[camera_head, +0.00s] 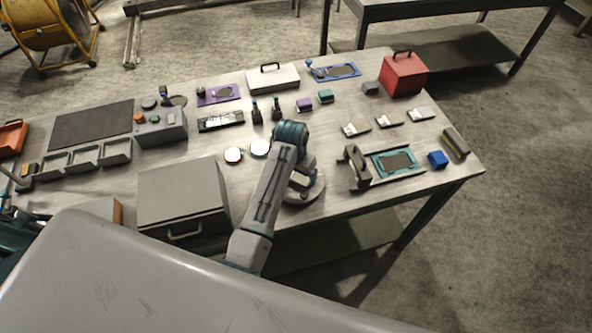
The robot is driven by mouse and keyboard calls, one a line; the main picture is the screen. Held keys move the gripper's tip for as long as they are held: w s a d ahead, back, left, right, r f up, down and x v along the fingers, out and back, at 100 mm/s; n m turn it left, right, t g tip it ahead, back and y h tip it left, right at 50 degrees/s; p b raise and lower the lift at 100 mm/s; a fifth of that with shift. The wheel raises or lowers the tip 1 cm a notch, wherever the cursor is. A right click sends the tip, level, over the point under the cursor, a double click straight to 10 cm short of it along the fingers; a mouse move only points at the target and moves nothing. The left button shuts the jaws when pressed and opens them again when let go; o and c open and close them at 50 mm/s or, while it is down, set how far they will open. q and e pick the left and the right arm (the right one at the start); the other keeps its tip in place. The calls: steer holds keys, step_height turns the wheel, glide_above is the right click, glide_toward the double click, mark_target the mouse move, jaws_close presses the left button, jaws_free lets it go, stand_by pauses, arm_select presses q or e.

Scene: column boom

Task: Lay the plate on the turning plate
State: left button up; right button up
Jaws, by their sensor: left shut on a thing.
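My left arm reaches in from the bottom middle and bends down at its wrist. My left gripper (303,182) is low over a pale round disc, the turning plate (316,192), near the front edge of the table. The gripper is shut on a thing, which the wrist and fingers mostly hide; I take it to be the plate. I cannot tell whether it touches the turning plate. Two small pale round pieces lie left of the wrist, one farther left (233,154) and one beside the arm (260,148). My right gripper is not in view.
Right of the turning plate stand a dark upright fixture (354,167) and a teal frame (398,162). A grey box (182,196) stands left of my arm. Bottles (276,108), a red case (403,74) and a white case (272,78) stand behind.

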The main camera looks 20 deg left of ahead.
arm_select(q)
steer(key=shift+f, duration=0.3)
steer(key=o, duration=1.3)
